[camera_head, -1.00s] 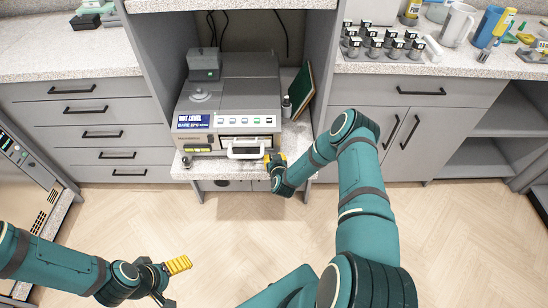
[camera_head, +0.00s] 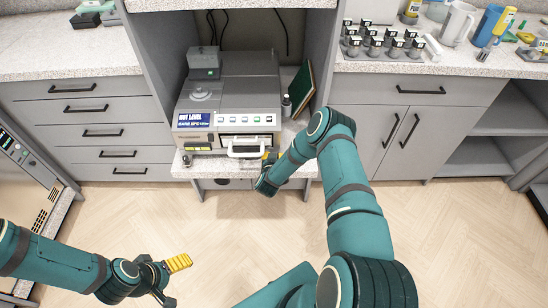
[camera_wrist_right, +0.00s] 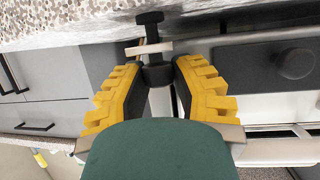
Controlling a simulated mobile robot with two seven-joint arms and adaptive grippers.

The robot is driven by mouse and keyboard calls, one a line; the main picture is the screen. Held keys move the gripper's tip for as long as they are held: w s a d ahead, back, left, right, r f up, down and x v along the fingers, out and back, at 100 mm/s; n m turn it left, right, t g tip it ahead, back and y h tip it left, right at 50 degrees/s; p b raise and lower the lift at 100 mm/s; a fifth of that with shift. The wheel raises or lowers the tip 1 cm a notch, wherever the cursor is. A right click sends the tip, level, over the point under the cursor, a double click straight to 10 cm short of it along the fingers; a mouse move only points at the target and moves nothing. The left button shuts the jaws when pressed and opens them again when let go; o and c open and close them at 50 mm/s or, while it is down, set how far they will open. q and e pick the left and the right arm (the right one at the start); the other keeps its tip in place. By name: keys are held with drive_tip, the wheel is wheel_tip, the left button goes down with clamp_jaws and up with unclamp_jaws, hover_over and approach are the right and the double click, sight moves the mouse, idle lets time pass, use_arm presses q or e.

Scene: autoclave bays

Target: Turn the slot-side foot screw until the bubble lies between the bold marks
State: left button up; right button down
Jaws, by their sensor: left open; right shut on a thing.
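The grey instrument (camera_head: 232,90) stands in the bay; its blue display (camera_head: 193,120) reads "NOT LEVEL", with smaller text I cannot read surely. A pale strip (camera_head: 196,137) sits below the display; I cannot make out a bubble or bold marks. My right gripper (camera_wrist_right: 159,75) is at the instrument's front right corner, its yellow fingers shut on a black foot screw (camera_wrist_right: 157,72) under a light plate. In the head view my arm mostly hides that screw. Another foot (camera_head: 187,160) shows at the front left. My left gripper (camera_head: 170,280) is open and empty over the floor.
The instrument rests on a speckled shelf (camera_head: 220,168) between grey cabinets. A white handle (camera_head: 245,150) juts from its front, left of my right gripper. The floor in front is clear.

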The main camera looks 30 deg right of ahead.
drive_tip(key=c, duration=0.7)
unclamp_jaws()
drive_tip(key=shift+d, duration=0.1)
drive_tip(key=shift+c, duration=0.2)
drive_tip(key=v, duration=1.2)
drive_tip(key=shift+r, duration=0.1)
drive_tip(key=s+a+r+n+g+y, duration=0.25)
drive_tip(key=a+y, duration=0.55)
drive_tip(key=a, duration=0.4)
drive_tip(key=s+a+r+n+g+y, duration=0.2)
drive_tip(key=s+a+g, duration=0.1)
drive_tip(key=s, duration=0.4)
drive_tip(key=s+a+r+n+g+y, duration=0.1)
drive_tip(key=s+a+r+g+y, duration=0.1)
drive_tip(key=s+a, duration=0.4)
drive_tip(key=shift+s+n+g, duration=0.35)
drive_tip(key=shift+s+g, duration=0.4)
drive_tip(key=shift+s, duration=0.4)
